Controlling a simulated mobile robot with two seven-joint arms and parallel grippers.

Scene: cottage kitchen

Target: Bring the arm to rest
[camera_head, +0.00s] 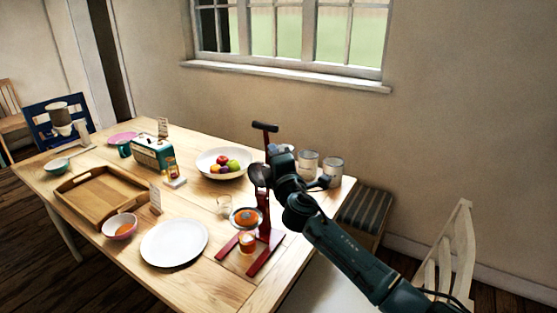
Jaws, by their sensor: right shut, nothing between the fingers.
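My right arm (352,252) comes in from the lower right and reaches over the table's right end. Its gripper (281,151) is at the far end, shut with nothing held. It overlaps a red press-like stand (268,235) in the picture. I cannot tell whether they touch. The stand has a dark handle (265,127) on top and a dark round head. An orange half (245,216) sits low at the stand, with a small orange container (247,242) between its feet. My left gripper is not in view.
The wooden table (222,266) bears a white plate (174,242), fruit bowl (210,170), tray (90,203), radio (152,155) and glass (223,205). Two cans (308,164) stand behind my arm. A striped bench (366,210) and white chair (452,245) are at right.

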